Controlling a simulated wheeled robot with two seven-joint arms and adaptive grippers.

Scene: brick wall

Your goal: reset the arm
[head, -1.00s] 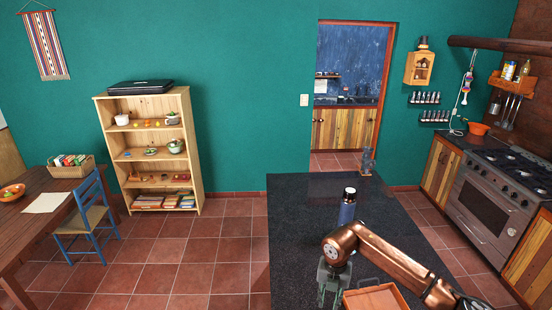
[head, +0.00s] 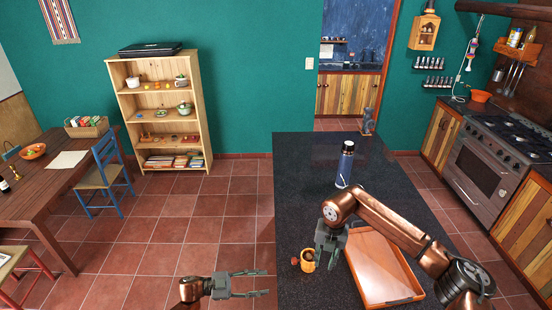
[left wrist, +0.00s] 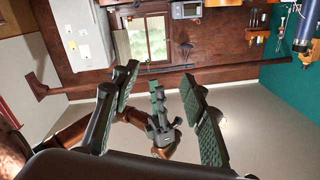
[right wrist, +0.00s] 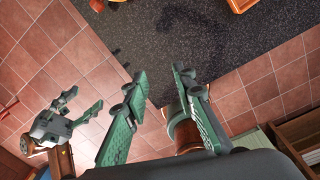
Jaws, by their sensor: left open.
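My left gripper (head: 262,283) is low in the head view, left of the dark counter, over the tiled floor. Its fingers are apart and empty, also in the left wrist view (left wrist: 160,115). My right gripper (head: 332,258) points down above the counter, beside the orange mug (head: 307,260) and left of the orange tray (head: 385,268). In the right wrist view its fingers (right wrist: 160,95) are spread with nothing between them. My left gripper also shows at the left of that view.
A wooden table (head: 50,190) and blue chair (head: 105,170) stand left. The floor between is clear.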

